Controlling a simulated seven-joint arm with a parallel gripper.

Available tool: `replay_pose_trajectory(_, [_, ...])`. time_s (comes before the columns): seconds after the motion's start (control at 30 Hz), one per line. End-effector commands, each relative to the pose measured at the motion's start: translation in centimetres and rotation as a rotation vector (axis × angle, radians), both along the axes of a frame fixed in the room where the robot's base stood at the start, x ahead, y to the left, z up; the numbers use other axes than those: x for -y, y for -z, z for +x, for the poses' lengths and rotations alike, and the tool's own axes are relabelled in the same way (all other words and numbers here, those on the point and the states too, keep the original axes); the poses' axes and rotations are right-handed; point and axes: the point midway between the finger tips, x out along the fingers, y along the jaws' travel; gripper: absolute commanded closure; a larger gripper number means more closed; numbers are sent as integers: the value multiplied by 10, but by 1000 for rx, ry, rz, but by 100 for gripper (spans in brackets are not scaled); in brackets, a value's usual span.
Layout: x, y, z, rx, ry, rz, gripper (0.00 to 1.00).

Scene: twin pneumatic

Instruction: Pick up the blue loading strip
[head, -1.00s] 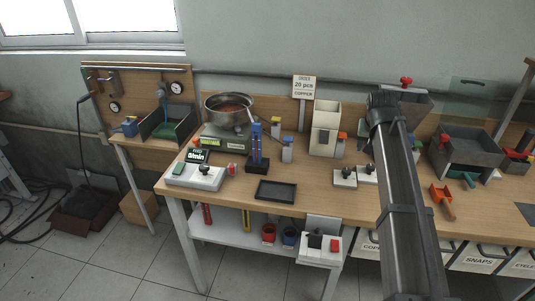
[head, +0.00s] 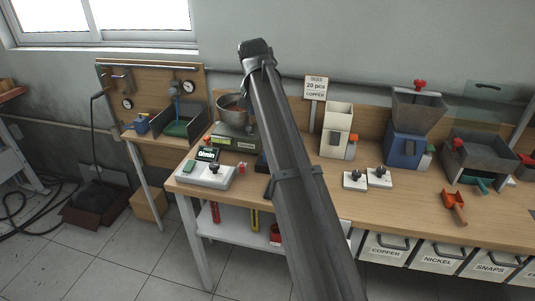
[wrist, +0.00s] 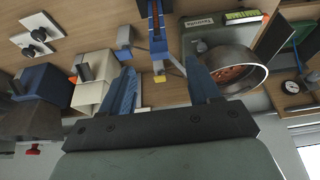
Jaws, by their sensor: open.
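The blue loading strip (wrist: 157,34) shows in the wrist view as a narrow upright blue bar with an orange mark, near the top middle. Its lower end is by a dark base (wrist: 147,8) at the picture's top edge. My gripper (wrist: 160,66) is open and empty, with its two blue fingers to the left and right of the strip's line. The strip appears beyond the fingertips, apart from both. In the head view my arm hides the strip and my gripper.
A metal bowl (wrist: 232,70) stands close by my right finger in the wrist view, on a grey-green device (wrist: 204,38). A grey post with a blue block (wrist: 124,42) is left of the strip. A cream dispenser (head: 337,128) stands right of my arm.

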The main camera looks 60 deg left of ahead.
Motion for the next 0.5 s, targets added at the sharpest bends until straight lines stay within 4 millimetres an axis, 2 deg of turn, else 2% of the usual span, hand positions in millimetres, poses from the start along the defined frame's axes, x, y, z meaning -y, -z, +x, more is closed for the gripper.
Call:
replay_pose_trajectory(0.17, [-5,18,6,0,0,0,38])
replay_pose_trajectory(0.5, [-19,69,21,0,1,0,38])
